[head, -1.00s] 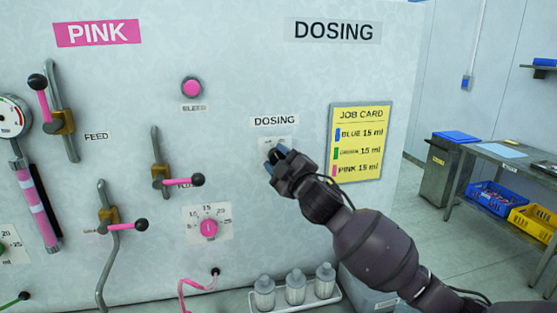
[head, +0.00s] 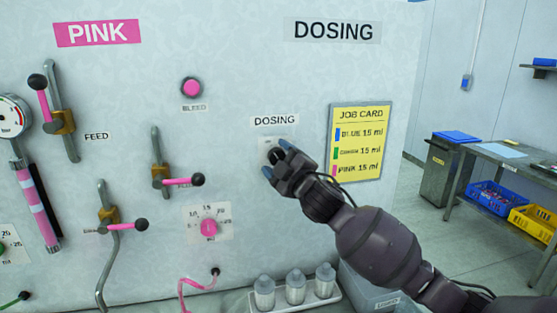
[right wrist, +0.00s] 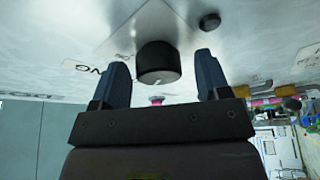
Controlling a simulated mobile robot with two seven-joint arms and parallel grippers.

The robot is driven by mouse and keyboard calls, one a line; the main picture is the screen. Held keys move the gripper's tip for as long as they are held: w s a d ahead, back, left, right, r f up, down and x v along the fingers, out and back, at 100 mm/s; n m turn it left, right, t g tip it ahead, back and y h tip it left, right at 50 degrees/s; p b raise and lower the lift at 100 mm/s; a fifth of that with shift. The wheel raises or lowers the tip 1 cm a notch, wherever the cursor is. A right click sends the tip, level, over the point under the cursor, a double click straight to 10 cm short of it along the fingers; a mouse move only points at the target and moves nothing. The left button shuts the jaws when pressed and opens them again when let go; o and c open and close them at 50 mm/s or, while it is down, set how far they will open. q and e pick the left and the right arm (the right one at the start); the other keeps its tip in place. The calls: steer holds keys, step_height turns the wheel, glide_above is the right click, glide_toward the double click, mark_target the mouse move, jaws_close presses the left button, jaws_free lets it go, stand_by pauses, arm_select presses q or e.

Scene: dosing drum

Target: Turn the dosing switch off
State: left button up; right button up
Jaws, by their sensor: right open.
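The dosing switch is a round black knob (right wrist: 158,62) with a white pointer mark, on a pale plate under the DOSING label (head: 275,121). In the right wrist view it sits between the two blue fingertips of my right gripper (right wrist: 161,72), with a visible gap on each side. My right gripper (head: 275,159) is open in front of the switch in the head view and hides much of it. The switch's position words are too small or covered to read. My left gripper is not in view.
A yellow job card (head: 357,142) hangs right of the switch. Pink-handled valves and a pink dial (head: 209,227) are to its left. A bench (head: 500,152) with bins stands far right.

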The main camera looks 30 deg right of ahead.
steer(key=shift+s, duration=0.1)
arm_select(q)
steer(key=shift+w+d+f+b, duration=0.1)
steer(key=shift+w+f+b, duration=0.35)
steer(key=shift+b, duration=0.6)
arm_select(e)
steer(key=a+v, duration=0.1)
steer(key=v, duration=0.9)
steer(key=shift+s+d, duration=0.35)
steer(key=shift+d, duration=0.15)
steer(key=shift+f, duration=0.1)
